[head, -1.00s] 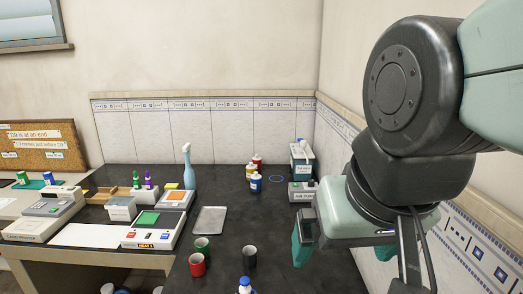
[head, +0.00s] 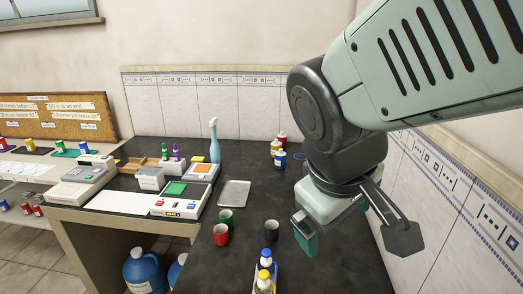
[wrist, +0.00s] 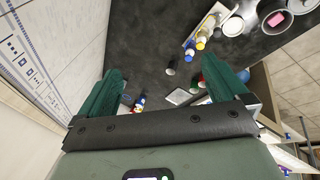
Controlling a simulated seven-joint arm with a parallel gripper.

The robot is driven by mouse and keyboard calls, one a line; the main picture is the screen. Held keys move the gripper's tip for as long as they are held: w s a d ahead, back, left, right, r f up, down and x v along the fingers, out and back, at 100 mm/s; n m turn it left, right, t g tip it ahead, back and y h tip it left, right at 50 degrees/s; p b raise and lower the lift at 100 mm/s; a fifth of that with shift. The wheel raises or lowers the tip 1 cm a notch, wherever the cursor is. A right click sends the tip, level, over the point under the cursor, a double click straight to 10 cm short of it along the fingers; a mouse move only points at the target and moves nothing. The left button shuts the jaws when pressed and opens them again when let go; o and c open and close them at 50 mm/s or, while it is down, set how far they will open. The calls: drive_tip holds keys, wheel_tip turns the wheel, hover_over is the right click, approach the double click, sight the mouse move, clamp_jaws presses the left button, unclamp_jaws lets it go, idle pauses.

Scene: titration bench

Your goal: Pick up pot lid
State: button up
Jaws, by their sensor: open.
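I cannot make out a pot lid for certain. In the head view my gripper (head: 309,244) hangs over the right part of the black bench, right of the black cup. The round things lie well away from it in the wrist view.
Red (head: 221,235), green (head: 226,215) and black (head: 272,230) cups stand on the black bench (head: 240,270). A tray holds bottles (head: 265,280) at the front. A grey plate (head: 234,193) and a spray bottle (head: 214,140) stand farther back. The tiled wall (head: 440,210) bounds the right side.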

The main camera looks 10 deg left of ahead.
drive_tip(key=a+f+n+g, duration=0.1)
drive_tip(key=a+f+n, duration=1.4)
drive_tip(key=a+f, duration=0.15)
drive_tip(key=s+a+f+n+g, duration=0.1)
drive_tip(key=s+a+f+n, duration=0.2)
drive_tip(key=s+f, duration=0.1)
drive_tip(key=s+a+f+n+g+y, duration=0.1)
drive_tip(key=s+a+f+n, duration=0.2)
drive_tip(key=f, duration=0.4)
drive_tip(key=s+a+f+n+g, duration=0.1)
drive_tip(key=s+a+f+n, duration=0.2)
drive_tip(key=s+a+f, duration=0.2)
drive_tip(key=shift+s+f+y, duration=0.2)
drive_tip(key=shift+f+y, duration=0.1)
drive_tip(key=shift+y, duration=0.1)
drive_tip(key=shift+d+f, duration=0.1)
drive_tip(key=shift+f, duration=2.75)
drive_tip(key=c, duration=0.8)
